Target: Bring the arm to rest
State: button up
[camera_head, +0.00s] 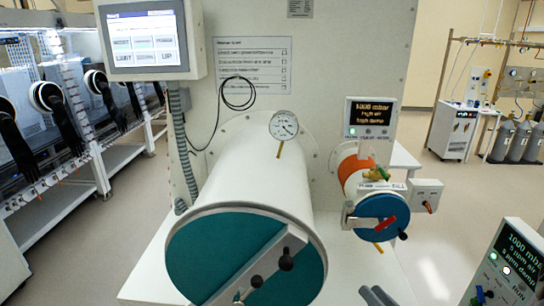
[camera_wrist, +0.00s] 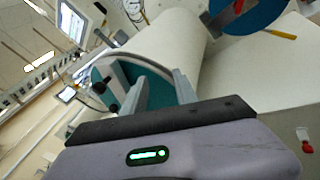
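My gripper (camera_wrist: 158,82) shows in the wrist view with its two grey fingers apart and nothing between them. Behind the fingers is the teal door of the large white antechamber cylinder (camera_wrist: 165,45), tilted in this view. I cannot tell how far the fingers are from the door. In the head view the large antechamber (camera_head: 250,175) stands in the middle with its teal door (camera_head: 235,255) closed and a grey bar handle across it. Two small dark grey shapes (camera_head: 377,296) at the bottom edge may be part of my arm; I cannot tell.
A small antechamber with a blue door (camera_head: 382,217) and red handle sits to the right, under a display (camera_head: 370,118). A touchscreen (camera_head: 146,40) hangs upper left. Another display (camera_head: 510,265) stands lower right. Gloveboxes (camera_head: 60,110) line the left; gas cylinders (camera_head: 518,140) stand far right.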

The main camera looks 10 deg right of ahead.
jog(key=s+a+f+n+g+y+b, duration=0.1)
jog(key=s+a+n+g+y+b, duration=0.2)
jog(key=a+n, duration=0.35)
jog(key=s+a+n+g+y+b, duration=0.1)
jog(key=a+n+g+y, duration=0.1)
jog(key=a+n+g, duration=0.4)
jog(key=s+a+f+n+g+y+b, duration=0.1)
jog(key=s+a+n+g+y+b, duration=0.2)
jog(key=a, duration=0.5)
jog(key=s+a+f+n+g+h+b, duration=0.45)
jog(key=s+f+n+h, duration=0.2)
jog(key=n, duration=0.65)
jog(key=d+r+n+t+h+b, duration=0.1)
jog(key=n, duration=0.1)
jog(key=d+r+n+t+h+b, duration=0.1)
jog(key=d+n+t, duration=0.1)
jog(key=d+n+t+h+b, duration=0.1)
jog(key=n+h, duration=0.1)
jog(key=shift+d+r+n+t+b, duration=0.15)
jog(key=shift+r+n+t+b, duration=0.15)
jog(key=shift+r+t, duration=0.1)
